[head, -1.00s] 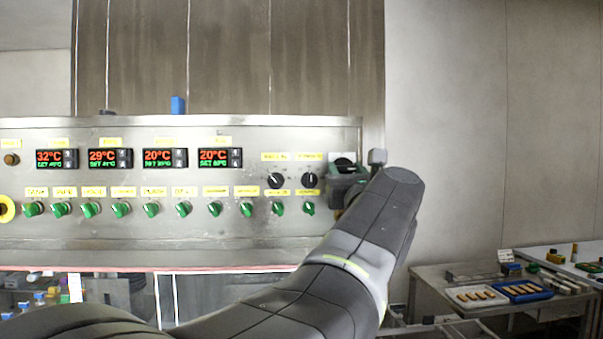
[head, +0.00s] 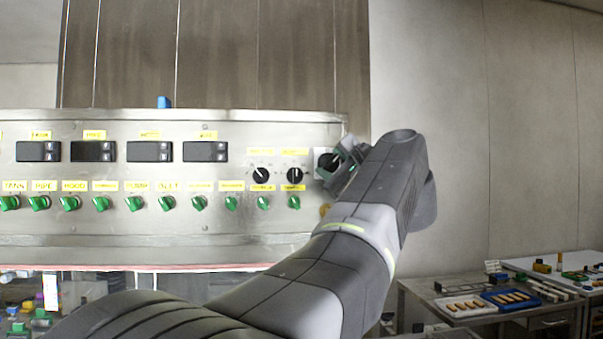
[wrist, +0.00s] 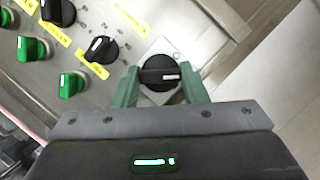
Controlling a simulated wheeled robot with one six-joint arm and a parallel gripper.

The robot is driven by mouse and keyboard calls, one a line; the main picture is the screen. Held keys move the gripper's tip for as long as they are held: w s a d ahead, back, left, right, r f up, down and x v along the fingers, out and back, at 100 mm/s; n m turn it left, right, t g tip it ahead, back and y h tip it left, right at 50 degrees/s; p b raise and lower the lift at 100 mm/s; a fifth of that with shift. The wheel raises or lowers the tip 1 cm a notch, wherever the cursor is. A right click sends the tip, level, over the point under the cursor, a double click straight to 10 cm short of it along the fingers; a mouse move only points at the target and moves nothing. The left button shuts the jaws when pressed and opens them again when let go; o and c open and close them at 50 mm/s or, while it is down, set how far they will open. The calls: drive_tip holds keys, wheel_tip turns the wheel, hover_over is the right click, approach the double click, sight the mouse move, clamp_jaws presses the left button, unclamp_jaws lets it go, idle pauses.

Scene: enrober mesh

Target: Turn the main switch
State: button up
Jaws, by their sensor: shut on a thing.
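The main switch (head: 327,161) is a black rotary knob on a pale square plate at the right end of the steel control panel (head: 230,125). In the wrist view the same main switch (wrist: 159,74) has a white mark on the right part of its grip bar. My gripper (wrist: 161,82) has its green fingers on either side of this knob and is shut on it. In the head view my gripper (head: 343,167) is tilted and partly covers the knob and plate. The temperature displays (head: 149,151) on the panel are dark.
Two smaller black knobs (head: 261,175) sit just left of the main switch. A row of green knobs (head: 199,203) runs along the panel below the displays. A side table (head: 420,290) with trays stands at lower right. Bare wall lies right of the panel.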

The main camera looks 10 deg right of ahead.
drive_tip(key=n+g, duration=0.1)
drive_tip(key=n, duration=0.4)
drive_tip(key=shift+r+g+y, duration=0.15)
drive_tip(key=shift+g+y, duration=0.25)
drive_tip(key=shift+n+g+p, duration=0.4)
drive_tip(key=shift+n+g, duration=0.4)
drive_tip(key=shift+n, duration=1.3)
drive_tip(key=o, duration=0.9)
drive_tip(key=shift+o, duration=0.2)
drive_tip(key=b+v, duration=0.2)
drive_tip(key=v, duration=1.2)
drive_tip(key=shift+w+a+r, duration=0.1)
drive_tip(key=shift+w, duration=0.05)
